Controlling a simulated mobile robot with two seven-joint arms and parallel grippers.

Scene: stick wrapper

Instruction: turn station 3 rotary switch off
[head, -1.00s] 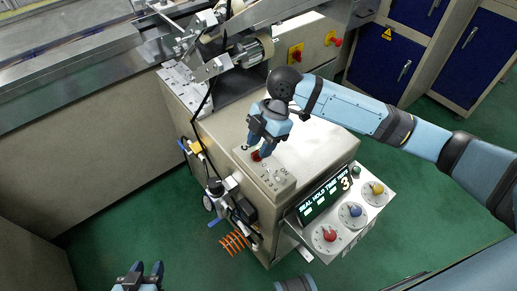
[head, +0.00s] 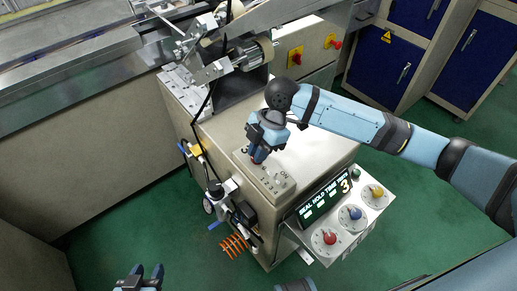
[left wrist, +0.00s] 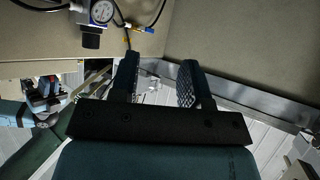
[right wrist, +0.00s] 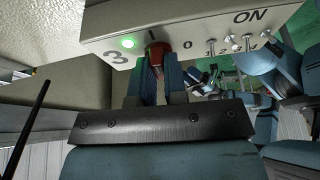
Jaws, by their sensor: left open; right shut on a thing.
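The station 3 switch box (head: 272,180) sits on top of the beige machine, with ON lettering and small toggle switches. Its red rotary switch (right wrist: 157,56) shows in the right wrist view between a lit green lamp (right wrist: 128,42) and a 0 mark. My right gripper (right wrist: 160,82) is shut on the red rotary switch, its fingers around the knob; in the head view (head: 257,155) the gripper mostly hides the knob. My left gripper (head: 145,274) is open and empty at the lower left of the head view, away from the box; its fingers show in the left wrist view (left wrist: 158,80).
A panel with a display reading 3 (head: 325,199) and red (head: 330,237), blue (head: 355,213) and yellow knobs (head: 376,191) is at the machine's front. A pressure gauge (head: 209,203) and hoses are on its left side. Green floor is clear in front.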

